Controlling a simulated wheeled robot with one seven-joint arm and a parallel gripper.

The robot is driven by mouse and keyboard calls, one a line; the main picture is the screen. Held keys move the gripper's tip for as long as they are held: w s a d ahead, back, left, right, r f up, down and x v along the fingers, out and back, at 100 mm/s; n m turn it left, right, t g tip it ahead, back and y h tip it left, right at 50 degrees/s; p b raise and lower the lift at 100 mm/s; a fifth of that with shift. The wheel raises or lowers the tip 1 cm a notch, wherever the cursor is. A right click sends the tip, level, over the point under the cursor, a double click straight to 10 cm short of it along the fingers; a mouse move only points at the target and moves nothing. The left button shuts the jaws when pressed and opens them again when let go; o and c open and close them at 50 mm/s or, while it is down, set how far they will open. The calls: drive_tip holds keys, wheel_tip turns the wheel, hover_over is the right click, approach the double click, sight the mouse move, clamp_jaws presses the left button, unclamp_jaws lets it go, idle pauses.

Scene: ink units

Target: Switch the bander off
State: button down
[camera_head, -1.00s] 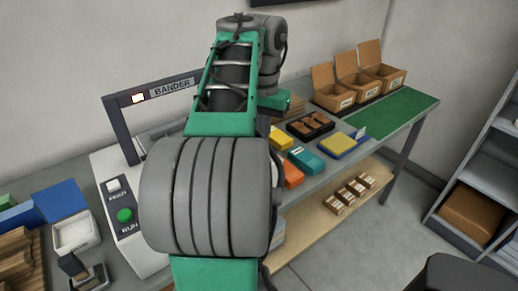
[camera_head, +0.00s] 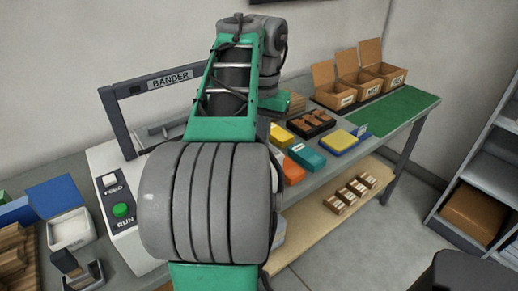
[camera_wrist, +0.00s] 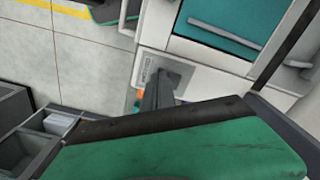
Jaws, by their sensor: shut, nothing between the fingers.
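The bander is a pale machine with a dark arch (camera_head: 127,120) and a BANDER sign (camera_head: 170,80). The lamp place beside the sign is dark. Its front panel has a white FEED button (camera_head: 109,180) and a green RUN button (camera_head: 121,210). My arm covers much of the machine in the head view, and my gripper is hidden there. In the wrist view my gripper (camera_wrist: 165,78) is shut and empty, its dark fingers over a small pale labelled plate (camera_wrist: 147,64). A small orange part (camera_wrist: 139,94) shows beside the fingers. The fingers hide any switch; I cannot tell if they touch.
A white tray (camera_head: 52,236) and a blue bin (camera_head: 55,194) stand left of the bander. Coloured packs, including a teal one (camera_head: 307,157), and open cartons (camera_head: 333,97) lie to the right. A shelf unit (camera_head: 488,165) stands far right; floor between is clear.

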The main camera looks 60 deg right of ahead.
wheel_tip(320, 180, up, 6)
drive_tip(key=p, duration=0.7)
drive_tip(key=shift+r+p, duration=0.25)
drive_tip(key=shift+p, duration=0.05)
drive_tip(key=shift+f, duration=0.1)
